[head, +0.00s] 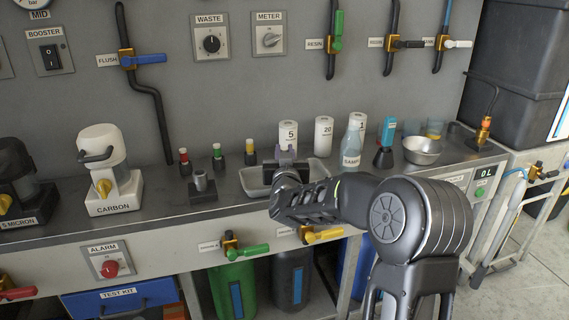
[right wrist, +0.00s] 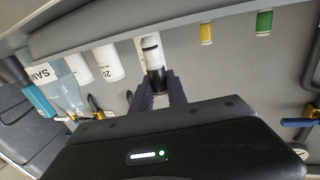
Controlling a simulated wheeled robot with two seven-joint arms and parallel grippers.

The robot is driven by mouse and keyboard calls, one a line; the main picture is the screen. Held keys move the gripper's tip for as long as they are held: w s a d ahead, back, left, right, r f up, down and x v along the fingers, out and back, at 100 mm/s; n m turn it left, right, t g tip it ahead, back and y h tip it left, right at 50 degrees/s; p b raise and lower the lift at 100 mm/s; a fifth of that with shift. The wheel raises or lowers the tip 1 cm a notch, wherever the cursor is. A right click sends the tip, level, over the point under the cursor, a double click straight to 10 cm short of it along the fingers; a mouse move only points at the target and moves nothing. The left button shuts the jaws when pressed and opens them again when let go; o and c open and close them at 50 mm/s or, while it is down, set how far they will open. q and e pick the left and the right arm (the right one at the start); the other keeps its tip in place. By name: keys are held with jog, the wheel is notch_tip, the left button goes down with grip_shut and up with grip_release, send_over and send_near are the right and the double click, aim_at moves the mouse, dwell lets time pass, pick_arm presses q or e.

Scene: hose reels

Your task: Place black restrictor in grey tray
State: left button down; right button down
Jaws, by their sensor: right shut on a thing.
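The grey tray (head: 254,190) lies on the counter, partly covered by my right arm. It is a shallow, light grey, open tray. My right gripper (head: 285,154) is at the tray, over its middle in the head view. In the right wrist view the gripper (right wrist: 156,90) is shut on a small cylinder with a white part and black parts, which looks like the black restrictor (right wrist: 152,56). In the head view the fingers mostly hide it. I cannot tell whether it touches the tray. My left gripper is not in view.

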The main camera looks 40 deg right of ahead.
jog(key=shift+f, duration=1.4)
jog(key=shift+f, duration=0.1)
jog(key=shift+f+b, duration=0.15)
jog(key=shift+b, duration=0.3)
jog(key=c, duration=1.3)
grip_release()
jog(key=shift+r, duration=0.2)
jog(key=shift+r+p, duration=0.1)
jog(key=shift+p, duration=0.25)
jog(key=v, duration=1.2)
jog(key=shift+p, duration=0.3)
